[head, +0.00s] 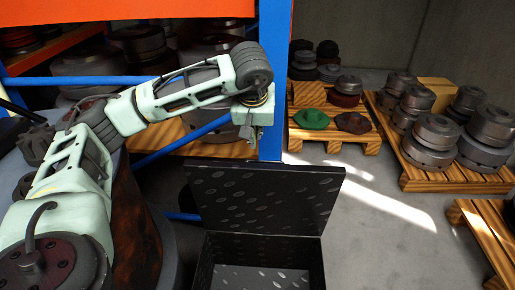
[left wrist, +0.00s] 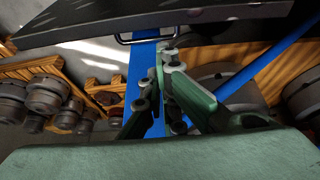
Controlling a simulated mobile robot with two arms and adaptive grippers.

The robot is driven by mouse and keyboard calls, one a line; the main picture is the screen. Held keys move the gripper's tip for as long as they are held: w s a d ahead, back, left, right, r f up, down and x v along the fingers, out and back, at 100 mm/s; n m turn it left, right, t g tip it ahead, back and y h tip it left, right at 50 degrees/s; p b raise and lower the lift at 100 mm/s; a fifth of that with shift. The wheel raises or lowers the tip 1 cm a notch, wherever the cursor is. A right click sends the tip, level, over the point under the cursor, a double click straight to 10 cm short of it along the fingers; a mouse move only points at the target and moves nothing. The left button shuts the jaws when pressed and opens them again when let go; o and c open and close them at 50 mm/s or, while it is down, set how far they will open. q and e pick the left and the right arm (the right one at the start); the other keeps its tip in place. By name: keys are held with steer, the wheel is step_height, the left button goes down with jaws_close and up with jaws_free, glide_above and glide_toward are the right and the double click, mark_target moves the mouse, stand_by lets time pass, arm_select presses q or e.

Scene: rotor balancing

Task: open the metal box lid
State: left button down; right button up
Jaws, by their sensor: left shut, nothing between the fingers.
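The black metal box (head: 202,265) stands on the floor at the bottom middle of the head view, with a patterned interior showing. Its lid (head: 265,198) stands raised at the back of the box, so the box is open. In the left wrist view the dark lid (left wrist: 190,18) crosses the top, with a thin metal handle (left wrist: 122,40) at its edge. My left gripper (head: 246,134) is just above the lid's top edge in the head view. Its fingers (left wrist: 165,58) are shut and empty, close to the handle; I cannot tell if they touch. My right gripper is not in view.
A blue and orange rack (head: 272,90) with metal rotor parts stands behind the lid. Wooden pallets (head: 405,178) with stacked discs stand at the right. A green part (head: 312,118) lies on a pallet. The floor right of the box is clear.

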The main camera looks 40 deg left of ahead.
arm_select(q)
steer(key=b+x, duration=0.1)
steer(key=x, duration=0.9)
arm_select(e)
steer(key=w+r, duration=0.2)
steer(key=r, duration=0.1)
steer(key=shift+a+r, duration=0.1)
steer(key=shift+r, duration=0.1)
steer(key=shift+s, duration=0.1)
